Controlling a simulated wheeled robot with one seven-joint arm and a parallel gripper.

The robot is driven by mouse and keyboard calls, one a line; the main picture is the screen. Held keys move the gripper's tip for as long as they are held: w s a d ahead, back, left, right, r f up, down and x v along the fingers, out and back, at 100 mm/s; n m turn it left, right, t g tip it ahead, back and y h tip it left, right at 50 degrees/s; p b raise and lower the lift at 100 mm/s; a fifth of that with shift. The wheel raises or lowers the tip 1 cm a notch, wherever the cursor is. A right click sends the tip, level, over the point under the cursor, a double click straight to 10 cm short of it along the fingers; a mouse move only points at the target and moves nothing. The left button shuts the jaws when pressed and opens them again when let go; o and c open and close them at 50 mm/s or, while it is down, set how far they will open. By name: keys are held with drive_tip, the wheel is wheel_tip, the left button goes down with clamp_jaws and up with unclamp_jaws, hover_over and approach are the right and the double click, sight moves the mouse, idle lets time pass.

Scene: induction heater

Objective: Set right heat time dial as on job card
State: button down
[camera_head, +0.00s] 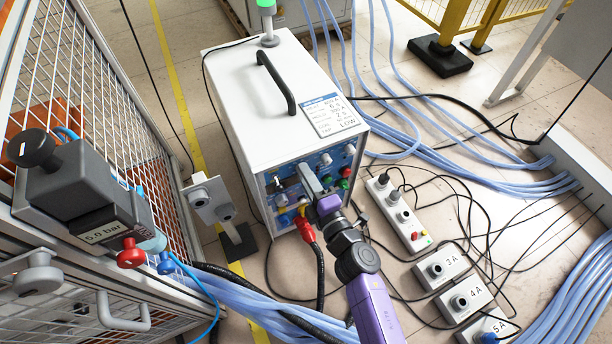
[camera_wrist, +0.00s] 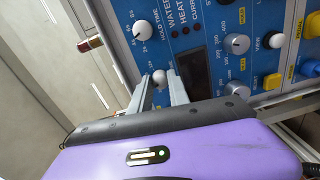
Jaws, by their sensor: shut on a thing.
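The white heater box has a blue control panel (camera_head: 284,186) on its front face. My gripper (camera_head: 308,178) is at this panel and hides part of it. In the wrist view, my gripper (camera_wrist: 161,88) is shut on a small white dial (camera_wrist: 160,76), one finger on each side. This dial's label and pointer cannot be read. Another white dial (camera_wrist: 142,30), marked HOLD TIME, is above it and clear of the fingers. The job card (camera_head: 334,115) lies on the box top; LOW is legible, but the other lines are too small to read surely.
Other controls sit close by: a grey dial (camera_wrist: 237,44), a white knob (camera_wrist: 276,41) and yellow buttons. A dark display (camera_wrist: 193,72) is right of the fingers. A wire-mesh cage (camera_head: 110,100) stands left. Pale blue hoses (camera_head: 420,150) and grey pedestal boxes (camera_head: 441,266) are right.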

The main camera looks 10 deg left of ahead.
idle(0.3)
drive_tip(key=c, duration=1.2)
unclamp_jaws()
drive_tip(key=shift+c, duration=0.2)
drive_tip(key=p+v, duration=0.2)
drive_tip(key=v, duration=0.6)
drive_tip(key=shift+a+f, duration=0.1)
